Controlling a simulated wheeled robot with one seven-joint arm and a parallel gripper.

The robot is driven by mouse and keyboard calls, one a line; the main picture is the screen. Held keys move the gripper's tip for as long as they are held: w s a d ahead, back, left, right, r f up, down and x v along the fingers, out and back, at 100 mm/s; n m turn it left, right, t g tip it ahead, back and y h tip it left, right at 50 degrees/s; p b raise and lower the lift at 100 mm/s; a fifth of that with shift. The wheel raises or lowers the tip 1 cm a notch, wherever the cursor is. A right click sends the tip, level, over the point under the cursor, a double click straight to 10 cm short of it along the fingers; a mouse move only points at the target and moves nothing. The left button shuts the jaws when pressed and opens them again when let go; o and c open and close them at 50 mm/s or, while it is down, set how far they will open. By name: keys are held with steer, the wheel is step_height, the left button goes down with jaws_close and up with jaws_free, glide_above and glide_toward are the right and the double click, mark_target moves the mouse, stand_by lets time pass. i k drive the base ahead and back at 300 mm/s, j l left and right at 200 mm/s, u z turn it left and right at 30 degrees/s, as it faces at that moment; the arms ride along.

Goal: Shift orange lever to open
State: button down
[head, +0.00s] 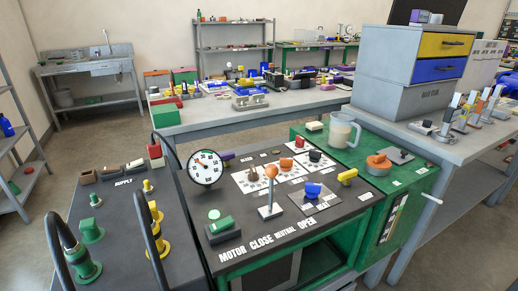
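The orange lever is an orange ball knob (271,173) on a pale rod that rises from a light base plate (270,211) on the dark top of the green cart (240,262). The rod looks close to upright. White lettering along the front edge reads MOTOR, CLOSE, NEUTRAL and OPEN (307,222), with OPEN on the right. The lever stands behind the CLOSE and NEUTRAL words. My gripper is not in view, and nothing touches the lever.
A green switch (222,226) and a round gauge (205,168) stand left of the lever. A blue knob (313,190) and yellow handle (347,176) are to its right. Black hoses (148,222) arch at left. A clear jug (341,132) stands at the back right.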

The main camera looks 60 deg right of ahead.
mark_target(271, 171)
steer(key=z, duration=0.9)
